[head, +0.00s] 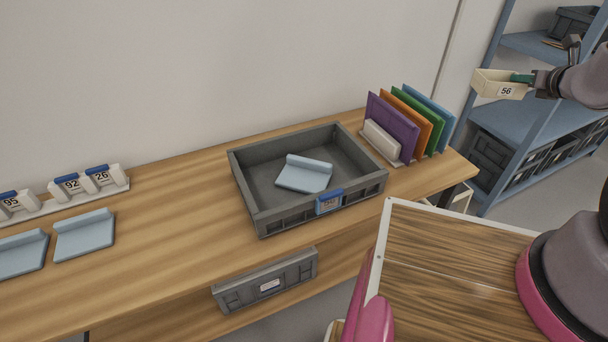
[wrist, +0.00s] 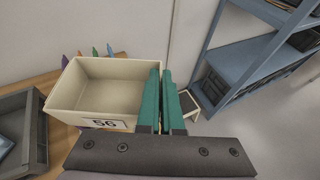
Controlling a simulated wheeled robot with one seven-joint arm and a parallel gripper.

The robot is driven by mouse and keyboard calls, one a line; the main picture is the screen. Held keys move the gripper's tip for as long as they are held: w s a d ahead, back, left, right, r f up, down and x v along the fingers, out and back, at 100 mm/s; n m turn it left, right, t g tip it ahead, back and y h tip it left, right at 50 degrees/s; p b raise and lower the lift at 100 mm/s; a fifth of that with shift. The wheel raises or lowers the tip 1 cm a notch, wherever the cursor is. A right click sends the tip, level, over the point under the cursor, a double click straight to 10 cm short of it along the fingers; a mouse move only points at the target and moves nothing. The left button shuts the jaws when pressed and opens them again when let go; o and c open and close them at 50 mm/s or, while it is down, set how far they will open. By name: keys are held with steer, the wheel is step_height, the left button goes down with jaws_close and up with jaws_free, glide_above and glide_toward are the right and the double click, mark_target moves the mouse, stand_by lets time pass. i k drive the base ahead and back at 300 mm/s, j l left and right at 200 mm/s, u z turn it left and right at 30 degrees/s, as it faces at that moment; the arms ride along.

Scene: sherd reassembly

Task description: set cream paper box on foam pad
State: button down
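The cream paper box (head: 488,84), labelled 56, is held in the air at the upper right of the head view. It is open-topped and looks empty in the wrist view (wrist: 82,105). My gripper (head: 522,78) has its green fingers closed at the box's right wall; they show close together in the wrist view (wrist: 165,78). A light blue foam pad (head: 302,178) with a raised back edge lies inside the grey tray (head: 262,222). Two similar pads (head: 84,238) (head: 20,256) lie on the table at the left.
Several coloured panels (head: 392,128) stand in a rack right of the tray. White holders labelled 95, 92 and 26 (head: 72,190) line the table's back left. A blue shelf (head: 530,130) with grey crates stands at the right. The table between pads and tray is clear.

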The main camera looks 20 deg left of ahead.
mark_target(303, 179)
steer(key=k+j, duration=0.2)
steer(key=j, duration=0.15)
steer(key=k+j, duration=0.2)
steer(key=k+j+u, duration=0.1)
steer(key=j, duration=0.35)
steer(key=k+j, duration=0.45)
steer(key=j, duration=0.25)
steer(key=k+j+u, duration=0.1)
steer(key=j, duration=0.25)
steer(key=k+j, duration=0.45)
steer(key=j, duration=0.25)
steer(key=u, duration=0.05)
